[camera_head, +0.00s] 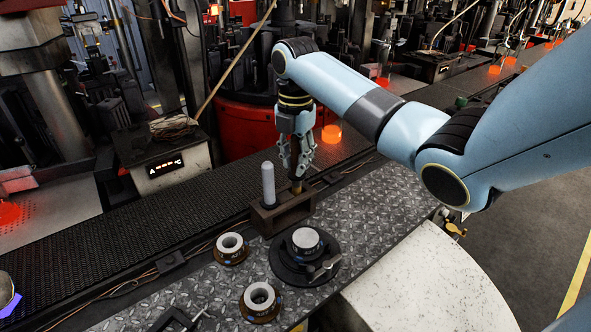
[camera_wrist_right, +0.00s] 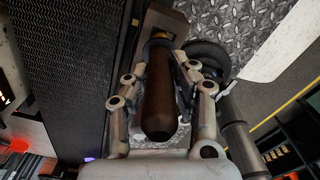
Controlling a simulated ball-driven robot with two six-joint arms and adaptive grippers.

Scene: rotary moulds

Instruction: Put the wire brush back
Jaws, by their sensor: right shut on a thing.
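My right gripper (camera_head: 297,168) points straight down over the rack and is shut on the wire brush. The brush's dark brown wooden handle (camera_wrist_right: 160,105) runs between the fingers (camera_wrist_right: 162,75) in the right wrist view. In the head view only a short brownish piece of the brush (camera_head: 296,187) shows below the fingertips. Its lower end is at the right part of a small brown box-like rack (camera_head: 269,222), which also shows in the right wrist view (camera_wrist_right: 166,18). The bristles are hidden, and I cannot tell how deep the brush sits. My left gripper is out of view.
A pale upright rod (camera_head: 268,184) stands in the rack's left part, close to my gripper. Two ring-shaped parts (camera_head: 231,246) (camera_head: 260,298) and a round black fixture (camera_head: 304,262) sit on the diamond-plate deck (camera_head: 362,215). A dark conveyor (camera_head: 120,246) runs behind. A glowing orange piece (camera_head: 331,133) lies beyond.

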